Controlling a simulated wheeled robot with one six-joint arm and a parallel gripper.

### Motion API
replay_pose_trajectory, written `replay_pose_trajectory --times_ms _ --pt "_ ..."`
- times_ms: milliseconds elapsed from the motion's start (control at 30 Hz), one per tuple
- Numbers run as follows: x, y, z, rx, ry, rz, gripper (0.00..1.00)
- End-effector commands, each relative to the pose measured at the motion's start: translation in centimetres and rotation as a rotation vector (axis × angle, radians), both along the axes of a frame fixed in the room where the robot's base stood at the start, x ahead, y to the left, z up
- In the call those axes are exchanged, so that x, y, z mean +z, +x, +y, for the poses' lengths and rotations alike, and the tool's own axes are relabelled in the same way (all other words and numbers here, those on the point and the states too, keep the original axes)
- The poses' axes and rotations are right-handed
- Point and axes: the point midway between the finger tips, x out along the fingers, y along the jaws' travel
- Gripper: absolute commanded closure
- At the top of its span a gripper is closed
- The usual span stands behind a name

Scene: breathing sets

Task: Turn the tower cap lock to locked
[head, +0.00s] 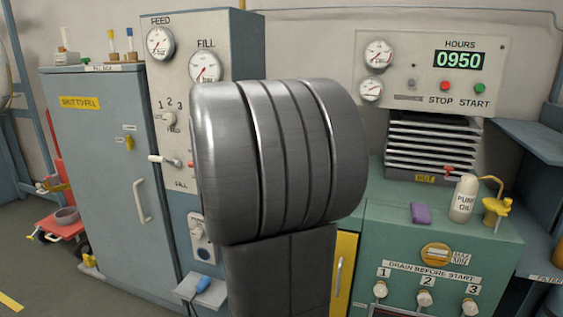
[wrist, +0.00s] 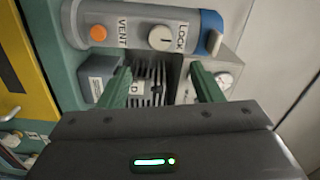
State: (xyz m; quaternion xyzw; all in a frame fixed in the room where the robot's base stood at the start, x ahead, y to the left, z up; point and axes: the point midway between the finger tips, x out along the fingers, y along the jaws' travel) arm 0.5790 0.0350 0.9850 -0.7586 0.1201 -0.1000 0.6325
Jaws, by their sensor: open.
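The tower cap (wrist: 145,22) is a grey-blue horizontal cylinder at the top of the wrist view. Its round pale lock knob (wrist: 162,38) sits beside the word LOCK. A small mark shows on the knob, but I cannot tell its setting. An orange button (wrist: 98,33) sits left of it by the word VENT. My gripper (wrist: 158,80) is open, its two green fingers apart and empty. In the picture the fingertips are below the cap, apart from the knob. The cap does not show in the head view, where my own grey arm fills the middle.
Dark fins (wrist: 150,82) and a grey box (wrist: 102,80) lie beyond the fingers. In the head view, a green bench (head: 440,235) carries a pump oil bottle (head: 464,199); a blue cabinet (head: 100,180) stands left.

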Motion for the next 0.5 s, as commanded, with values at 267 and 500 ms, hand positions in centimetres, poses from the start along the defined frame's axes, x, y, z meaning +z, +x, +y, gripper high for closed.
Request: replay_pose_trajectory --times_ms 267,500 --pt "0.0 -2.5 0.8 0.001 -0.001 0.000 0.41" --pt "0.0 -2.6 0.8 0.000 -0.001 0.001 0.41"
